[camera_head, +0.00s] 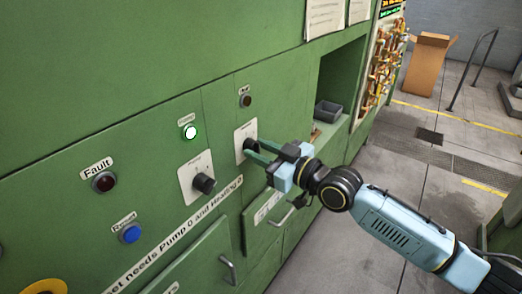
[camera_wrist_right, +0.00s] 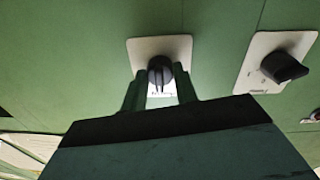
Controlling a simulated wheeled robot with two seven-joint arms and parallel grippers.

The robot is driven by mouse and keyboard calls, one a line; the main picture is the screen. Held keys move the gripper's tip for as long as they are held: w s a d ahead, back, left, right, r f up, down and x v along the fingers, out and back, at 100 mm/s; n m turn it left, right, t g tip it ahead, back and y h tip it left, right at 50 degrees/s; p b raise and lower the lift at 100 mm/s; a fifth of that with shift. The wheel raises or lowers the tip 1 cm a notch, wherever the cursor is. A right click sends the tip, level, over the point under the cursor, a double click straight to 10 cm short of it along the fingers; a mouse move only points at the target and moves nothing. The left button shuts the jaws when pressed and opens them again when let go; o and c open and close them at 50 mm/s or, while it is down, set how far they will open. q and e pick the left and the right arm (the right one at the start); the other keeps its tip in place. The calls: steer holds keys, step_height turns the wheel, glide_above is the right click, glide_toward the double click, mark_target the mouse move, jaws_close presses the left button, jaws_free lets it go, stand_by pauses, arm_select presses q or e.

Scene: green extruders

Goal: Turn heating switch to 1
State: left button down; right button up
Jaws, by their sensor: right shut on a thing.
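The switch that my right gripper (camera_head: 251,152) holds is a black rotary knob (camera_wrist_right: 158,70) on a white plate (camera_head: 243,133) on the green panel. In the wrist view the two fingers stand on either side of this knob, which is seen nearly face-on. In the head view the fingertips partly hide it. The plate's lettering is too small to read, so I cannot tell the knob's setting. A second black knob (camera_head: 204,184) on its own white plate (camera_head: 188,172) is to the left and apart from the gripper. My left gripper does not show.
A lit white-green lamp (camera_head: 190,132), a dark lamp (camera_head: 246,101), a dark red Fault lamp (camera_head: 104,181) and a blue button (camera_head: 131,234) stick out of the panel. A grey bin (camera_head: 327,111) sits in a recess to the right.

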steer(key=m, duration=0.5)
steer(key=shift+m+p, duration=0.3)
steer(key=m+g, duration=0.1)
steer(key=m, duration=0.4)
steer(key=shift+m+p, duration=0.3)
steer(key=shift+p, duration=0.1)
steer(key=o, duration=1)
steer(key=shift+c, duration=0.2)
steer(key=shift+s+d, duration=0.1)
steer(key=b+v, duration=0.2)
steer(key=v, duration=1.1)
steer(key=shift+s, duration=0.15)
